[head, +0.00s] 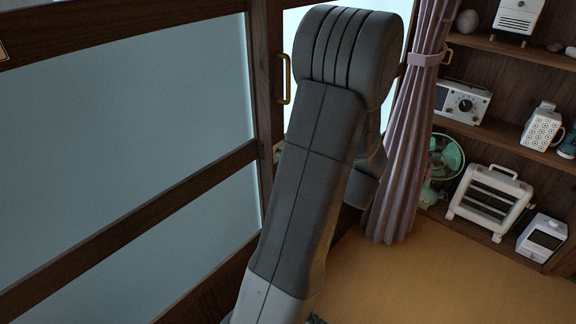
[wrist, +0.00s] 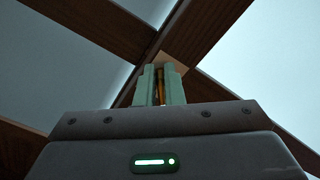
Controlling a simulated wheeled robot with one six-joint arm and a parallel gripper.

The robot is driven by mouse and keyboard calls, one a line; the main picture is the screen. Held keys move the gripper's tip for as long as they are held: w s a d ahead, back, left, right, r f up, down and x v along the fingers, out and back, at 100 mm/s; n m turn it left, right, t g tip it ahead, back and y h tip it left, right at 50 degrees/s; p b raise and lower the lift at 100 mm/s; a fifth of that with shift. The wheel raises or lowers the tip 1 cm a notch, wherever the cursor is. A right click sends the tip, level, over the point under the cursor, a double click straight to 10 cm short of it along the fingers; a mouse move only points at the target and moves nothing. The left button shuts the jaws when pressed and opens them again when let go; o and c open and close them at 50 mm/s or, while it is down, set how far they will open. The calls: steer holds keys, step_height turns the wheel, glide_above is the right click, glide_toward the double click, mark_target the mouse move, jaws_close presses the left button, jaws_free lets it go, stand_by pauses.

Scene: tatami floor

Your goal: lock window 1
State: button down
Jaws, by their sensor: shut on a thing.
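The window (head: 120,100) fills the left of the head view, with dark wooden frames and frosted panes. Its frames and panes also show in the wrist view (wrist: 245,75). My gripper (wrist: 161,72) has pale green fingers, shut on a narrow brass-coloured piece (wrist: 160,88) close to where the dark frame bars cross. I cannot tell whether this piece is the window's lock. In the head view my arm hides the gripper. A brass handle (head: 284,78) shows on the frame left of my arm. A small pale patch (head: 277,151) sits lower on that frame, too small to identify.
A tied mauve curtain (head: 402,150) hangs right of my arm. Beyond it, wooden shelves (head: 480,134) hold a radio (head: 462,101), a green fan (head: 440,160), a white heater (head: 490,199) and other items. Tan floor (head: 430,285) is clear at the lower right.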

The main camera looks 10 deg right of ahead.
steer(key=n+b, duration=0.2)
steer(key=b, duration=0.1)
steer(key=f+n+b, duration=0.1)
steer(key=n+b, duration=0.1)
steer(key=b, duration=0.1)
steer(key=n+b, duration=0.3)
steer(key=shift+s+a+f+b, duration=0.2)
steer(key=shift+a+f+b, duration=0.05)
steer(key=shift+f+b, duration=0.1)
steer(key=n+b, duration=0.3)
steer(key=shift+b, duration=0.4)
steer(key=shift+r, duration=0.1)
steer(key=c, duration=1.5)
jaws_free()
steer(key=shift+c, duration=0.2)
steer(key=p+v, duration=0.2)
steer(key=v, duration=1.1)
steer(key=shift+s+d+p, duration=0.25)
steer(key=shift+s+p, duration=0.05)
steer(key=shift+p, duration=0.05)
